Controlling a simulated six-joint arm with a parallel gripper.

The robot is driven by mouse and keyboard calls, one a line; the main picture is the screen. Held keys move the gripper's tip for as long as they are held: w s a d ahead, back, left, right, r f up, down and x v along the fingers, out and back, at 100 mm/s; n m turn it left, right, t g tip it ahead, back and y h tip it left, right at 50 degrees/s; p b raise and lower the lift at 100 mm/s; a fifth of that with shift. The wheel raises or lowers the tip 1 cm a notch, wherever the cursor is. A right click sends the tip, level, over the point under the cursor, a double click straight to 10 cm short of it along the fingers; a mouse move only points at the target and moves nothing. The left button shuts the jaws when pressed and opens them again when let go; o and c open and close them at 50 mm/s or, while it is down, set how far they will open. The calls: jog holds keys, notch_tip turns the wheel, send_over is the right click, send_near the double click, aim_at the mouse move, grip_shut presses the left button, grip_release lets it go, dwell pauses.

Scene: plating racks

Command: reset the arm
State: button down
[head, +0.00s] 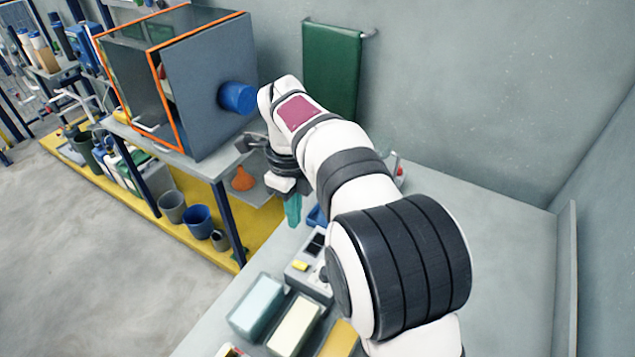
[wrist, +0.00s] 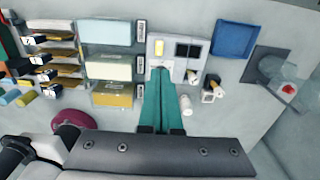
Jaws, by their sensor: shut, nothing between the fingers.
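My arm reaches out over the grey bench in the head view. My gripper (head: 292,210) hangs from its end with teal fingers pointing down above the bench. In the wrist view my gripper (wrist: 160,72) has its two teal fingers together, with nothing between them. The fingertips overlap the lower left part of a grey panel box (wrist: 186,38) with dark windows. I cannot tell the height of the fingertips above it.
Light blue (wrist: 110,32), cream (wrist: 110,67) and yellow (wrist: 112,97) bins stand left of the panel. A blue tray (wrist: 235,38) and a glass vessel (wrist: 290,88) lie to the right. In the head view an orange-edged cabinet (head: 207,85) stands close beside my wrist.

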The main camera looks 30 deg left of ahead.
jog(key=s+d+r+n, duration=0.2)
jog(key=d, duration=0.6)
jog(key=s+d+r+n+y, duration=0.1)
jog(key=s+d+r+n, duration=0.1)
jog(key=d, duration=0.6)
jog(key=s+d+r+n, duration=0.1)
jog(key=d+r+n, duration=0.15)
jog(key=d, duration=0.55)
jog(key=s+d+f+n, duration=0.2)
jog(key=s+d+n, duration=0.1)
jog(key=s, duration=0.4)
jog(key=s+d+f+n, duration=0.3)
jog(key=s+d, duration=0.2)
jog(key=s, duration=0.1)
jog(key=shift+s+d+f+y, duration=0.2)
jog(key=shift+s+y, duration=0.2)
